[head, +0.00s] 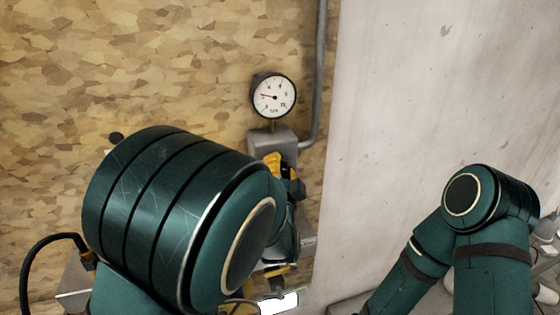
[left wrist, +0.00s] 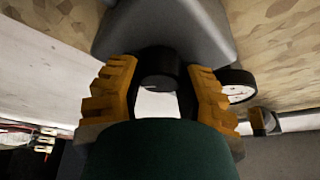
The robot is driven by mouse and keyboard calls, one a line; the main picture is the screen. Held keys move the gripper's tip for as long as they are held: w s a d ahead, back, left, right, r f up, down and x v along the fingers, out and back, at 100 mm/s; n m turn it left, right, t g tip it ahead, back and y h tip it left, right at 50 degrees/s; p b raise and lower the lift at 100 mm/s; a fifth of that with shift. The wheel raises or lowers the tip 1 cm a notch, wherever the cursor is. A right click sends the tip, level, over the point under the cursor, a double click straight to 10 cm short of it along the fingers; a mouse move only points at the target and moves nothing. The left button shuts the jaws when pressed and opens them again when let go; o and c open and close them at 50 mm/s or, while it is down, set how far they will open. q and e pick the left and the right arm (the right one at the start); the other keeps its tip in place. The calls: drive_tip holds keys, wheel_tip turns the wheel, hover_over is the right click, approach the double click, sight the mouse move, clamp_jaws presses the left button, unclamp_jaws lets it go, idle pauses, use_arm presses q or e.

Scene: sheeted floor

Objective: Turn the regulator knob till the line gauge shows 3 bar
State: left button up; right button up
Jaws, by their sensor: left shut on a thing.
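The line gauge (head: 274,96) is a round white dial with a black rim on the wall. Its red needle points left and slightly up, on the low side; the numbers are too small for an exact reading. Below it is the grey regulator body (head: 272,142), which also shows in the left wrist view (left wrist: 165,30). The dark regulator knob (left wrist: 158,68) sits between the yellow fingers of my left gripper (left wrist: 160,92), which is shut on it. In the head view my left gripper (head: 284,178) is below the regulator body, and the knob is hidden. My right gripper does not show.
A grey pipe (head: 321,70) runs up the wall right of the gauge. A pale wall panel (head: 430,90) stands to its right. A black hose (head: 28,262) curves at the lower left. My left arm covers much of the lower middle.

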use_arm(q)
drive_tip(key=shift+r+m, duration=0.15)
drive_tip(key=shift+m, duration=0.25)
drive_tip(key=shift+p, duration=0.3)
drive_tip(key=o, duration=1.2)
drive_tip(key=shift+s, duration=0.1)
drive_tip(key=v, duration=1.1)
drive_tip(key=shift+s+a, duration=0.1)
drive_tip(key=shift+s, duration=0.3)
